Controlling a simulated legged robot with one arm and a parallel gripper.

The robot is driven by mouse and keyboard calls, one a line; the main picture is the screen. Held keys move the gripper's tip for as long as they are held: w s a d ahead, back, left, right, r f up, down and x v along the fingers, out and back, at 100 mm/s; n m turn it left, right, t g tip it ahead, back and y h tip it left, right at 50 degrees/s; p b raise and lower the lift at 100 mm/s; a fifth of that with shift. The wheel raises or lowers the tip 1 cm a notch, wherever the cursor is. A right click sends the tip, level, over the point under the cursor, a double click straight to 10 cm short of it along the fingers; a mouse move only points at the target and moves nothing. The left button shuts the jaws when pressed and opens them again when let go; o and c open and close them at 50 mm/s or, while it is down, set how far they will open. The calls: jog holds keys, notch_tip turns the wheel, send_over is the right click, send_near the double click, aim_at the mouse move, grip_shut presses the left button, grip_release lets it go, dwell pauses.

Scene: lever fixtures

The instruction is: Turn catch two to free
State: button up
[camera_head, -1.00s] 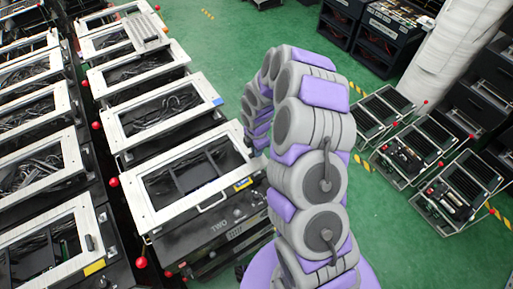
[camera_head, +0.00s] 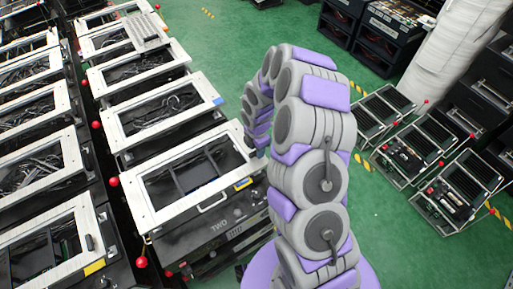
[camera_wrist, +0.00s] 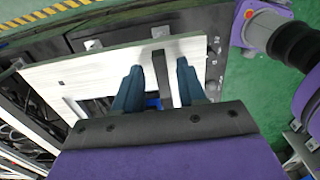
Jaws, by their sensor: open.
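The unit marked TWO (camera_head: 219,226) stands in the front row in the head view, with a white-framed lid (camera_head: 150,207) on top. A small yellow and blue patch (camera_head: 243,183) is on the lid's near right corner. In the wrist view, my gripper (camera_wrist: 160,74) is open, its two blue-grey fingers pointing at a white panel (camera_wrist: 90,75). A dark bar (camera_wrist: 162,70) shows between the fingers, with a gap on each side. I cannot tell whether this bar is catch two.
Similar white-framed units (camera_head: 155,110) stand in rows on the left, several with red ball knobs (camera_head: 113,182). Small open racks (camera_head: 405,155) stand on the right. A yellow-black stripe (camera_wrist: 45,13) crosses the wrist view's top left.

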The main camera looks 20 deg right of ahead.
notch_tip(320, 180, up, 17)
dwell(0.5)
jog(key=shift+r, duration=0.15)
jog(key=s+a+r+m+b, duration=0.1)
jog(key=s+r+m+b, duration=0.2)
jog(key=s, duration=0.4)
jog(key=s+a+r+m+b, duration=0.1)
jog(key=s+r+m, duration=0.2)
jog(key=s+m, duration=0.4)
jog(key=s+d+f+m+g+b, duration=0.1)
jog(key=s+m+b, duration=0.3)
jog(key=s+m, duration=0.7)
jog(key=s+f, duration=0.1)
jog(key=s, duration=0.9)
jog(key=shift+d+m+g, duration=0.3)
jog(key=shift+m+g, duration=0.1)
jog(key=shift+c, duration=0.4)
